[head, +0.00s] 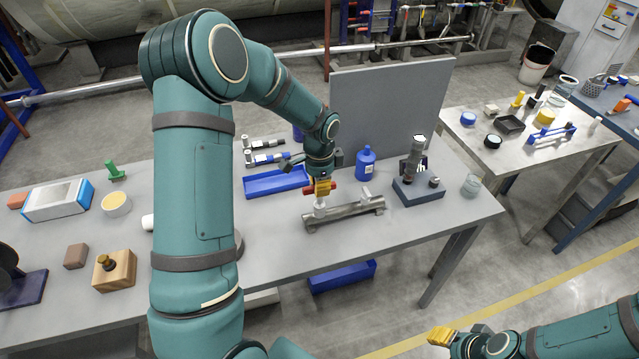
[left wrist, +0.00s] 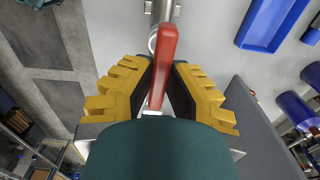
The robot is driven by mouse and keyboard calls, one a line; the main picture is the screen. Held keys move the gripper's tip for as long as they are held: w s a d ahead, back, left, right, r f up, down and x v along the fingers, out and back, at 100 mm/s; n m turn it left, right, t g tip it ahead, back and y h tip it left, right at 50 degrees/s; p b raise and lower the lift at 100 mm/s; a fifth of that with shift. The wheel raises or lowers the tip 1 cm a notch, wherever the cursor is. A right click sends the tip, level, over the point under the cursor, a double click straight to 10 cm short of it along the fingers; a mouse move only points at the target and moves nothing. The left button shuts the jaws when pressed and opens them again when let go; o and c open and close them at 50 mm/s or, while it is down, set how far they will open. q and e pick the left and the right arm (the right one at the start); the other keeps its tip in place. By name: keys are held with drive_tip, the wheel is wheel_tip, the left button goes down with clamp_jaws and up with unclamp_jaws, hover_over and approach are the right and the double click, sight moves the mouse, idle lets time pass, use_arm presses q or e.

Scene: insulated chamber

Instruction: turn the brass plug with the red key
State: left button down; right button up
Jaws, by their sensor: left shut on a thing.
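My left gripper (head: 320,186) points down over a grey metal pipe fitting (head: 345,211) on the bench. Its yellow fingers are shut on the red key (left wrist: 163,65), whose red bar sticks out on both sides in the head view (head: 309,188). A pale upright stub of the fitting stands right below the key. I cannot tell whether the key is seated on it. No brass plug shows clearly on the fitting; the key and fingers may hide it. My right gripper (head: 441,336) is low at the bottom right, away from the bench, its finger gap unclear.
A blue tray (head: 275,182) lies behind left of the fitting, a blue bottle (head: 365,162) behind it. A dark-blue block (head: 417,190) with metal posts stands right. A wooden block (head: 116,271) with a dark brass-coloured knob is far left. A grey panel (head: 390,110) rises behind.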

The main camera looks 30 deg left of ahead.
use_arm(q)
drive_tip(key=shift+r+p, duration=0.45)
drive_tip(key=shift+r, duration=0.1)
drive_tip(key=shift+r+p, duration=1.25)
drive_tip(key=shift+r, duration=0.7)
